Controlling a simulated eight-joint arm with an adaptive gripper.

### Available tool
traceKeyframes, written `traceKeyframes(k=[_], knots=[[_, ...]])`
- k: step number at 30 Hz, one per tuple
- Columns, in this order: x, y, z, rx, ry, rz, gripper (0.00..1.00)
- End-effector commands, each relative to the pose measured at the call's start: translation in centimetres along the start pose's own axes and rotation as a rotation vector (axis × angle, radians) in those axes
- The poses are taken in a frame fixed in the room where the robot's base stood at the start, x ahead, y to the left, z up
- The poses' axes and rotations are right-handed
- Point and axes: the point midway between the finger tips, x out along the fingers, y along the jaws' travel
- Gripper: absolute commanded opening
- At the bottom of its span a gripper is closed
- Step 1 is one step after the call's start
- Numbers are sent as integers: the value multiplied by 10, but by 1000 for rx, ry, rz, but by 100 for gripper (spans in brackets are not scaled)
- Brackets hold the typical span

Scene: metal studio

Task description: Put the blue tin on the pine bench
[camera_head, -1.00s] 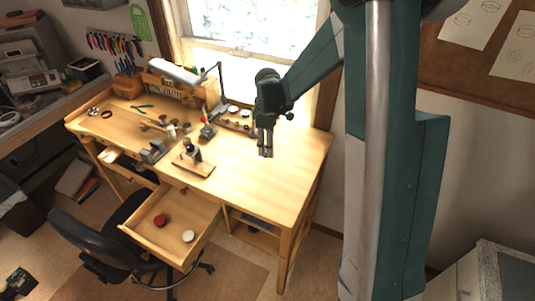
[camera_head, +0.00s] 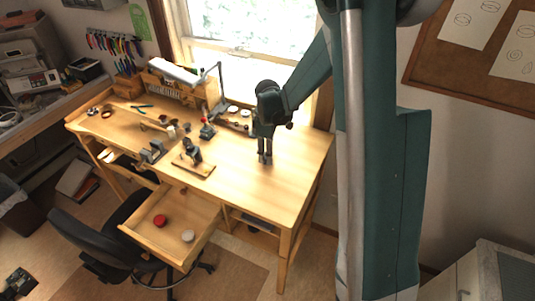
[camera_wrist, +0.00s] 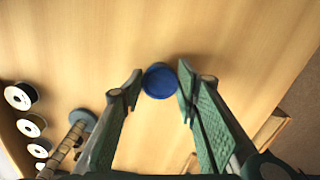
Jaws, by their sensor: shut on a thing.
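The blue tin (camera_wrist: 160,80) is round and sits between the fingertips of my gripper (camera_wrist: 159,82) in the wrist view. My gripper is shut on it, with one green-padded finger on either side. In the head view my gripper (camera_head: 265,160) points down over the clear right part of the pine bench (camera_head: 298,160); the tin is too small to make out there. The bench surface lies right behind the tin in the wrist view. I cannot tell whether the tin touches it.
An open drawer (camera_head: 150,236) below the bench holds a red tin (camera_head: 160,221) and a white tin (camera_head: 188,236). A small device on a wooden base (camera_head: 193,160) stands left of my gripper. A lamp (camera_head: 221,85) and spools stand behind. The bench's right side is clear.

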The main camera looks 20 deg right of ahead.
Motion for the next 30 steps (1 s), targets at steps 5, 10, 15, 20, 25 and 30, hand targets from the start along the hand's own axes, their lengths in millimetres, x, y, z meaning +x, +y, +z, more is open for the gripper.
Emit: traceKeyframes(k=[5, 10, 15, 20, 25, 30], knots=[[4, 0, 0, 0, 0, 0, 34], [3, 0, 0, 0, 0, 0, 46], [3, 0, 0, 0, 0, 0, 46], [2, 0, 0, 0, 0, 0, 46], [-4, 0, 0, 0, 0, 0, 46], [-18, 0, 0, 0, 0, 0, 46]])
